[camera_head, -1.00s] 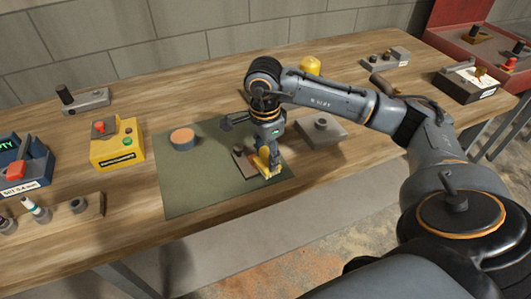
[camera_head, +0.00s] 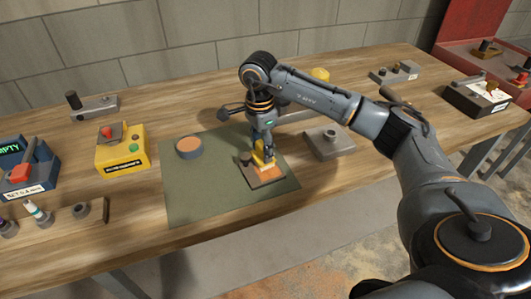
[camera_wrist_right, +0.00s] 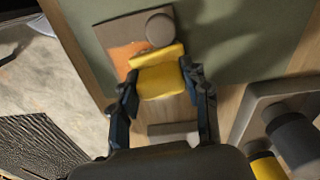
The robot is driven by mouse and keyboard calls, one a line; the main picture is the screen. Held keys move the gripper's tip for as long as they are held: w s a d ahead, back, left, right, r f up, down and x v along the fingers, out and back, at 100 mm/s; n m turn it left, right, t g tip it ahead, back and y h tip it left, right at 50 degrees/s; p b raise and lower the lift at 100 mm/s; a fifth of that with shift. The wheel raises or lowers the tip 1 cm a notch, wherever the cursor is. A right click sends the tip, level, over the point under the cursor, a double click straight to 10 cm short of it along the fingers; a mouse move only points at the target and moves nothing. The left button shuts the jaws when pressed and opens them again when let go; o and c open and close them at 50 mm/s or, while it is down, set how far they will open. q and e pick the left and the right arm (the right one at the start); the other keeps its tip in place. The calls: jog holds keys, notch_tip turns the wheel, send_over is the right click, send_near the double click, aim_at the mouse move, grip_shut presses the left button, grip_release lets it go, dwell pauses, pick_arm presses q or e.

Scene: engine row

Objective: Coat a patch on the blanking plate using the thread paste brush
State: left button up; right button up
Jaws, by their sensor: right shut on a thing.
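My right gripper (camera_head: 263,146) is shut on the thread paste brush (camera_head: 263,160), which is yellow and blocky. It also shows between the fingers in the right wrist view (camera_wrist_right: 160,80). The brush is over the blanking plate (camera_head: 254,183), a small brown plate with a dark knob, lying on the green mat. An orange patch (camera_head: 269,172) shows on the plate beside the brush, and in the right wrist view (camera_wrist_right: 122,54). Whether the bristles touch the plate is hidden. A round pot (camera_head: 189,148) with an orange top stands on the mat. My left gripper is out of view.
The green mat (camera_head: 200,200) has free room left of the plate. A grey block with a knob (camera_head: 330,144) stands close on the right. A yellow box with buttons (camera_head: 122,152) and a blue holder (camera_head: 30,168) stand at left.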

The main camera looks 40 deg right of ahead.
jog(key=shift+w, duration=0.1)
jog(key=shift+r+p, duration=1.95)
jog(key=shift+r, duration=1.1)
jog(key=shift+r+p, duration=0.9)
jog(key=shift+r, duration=0.55)
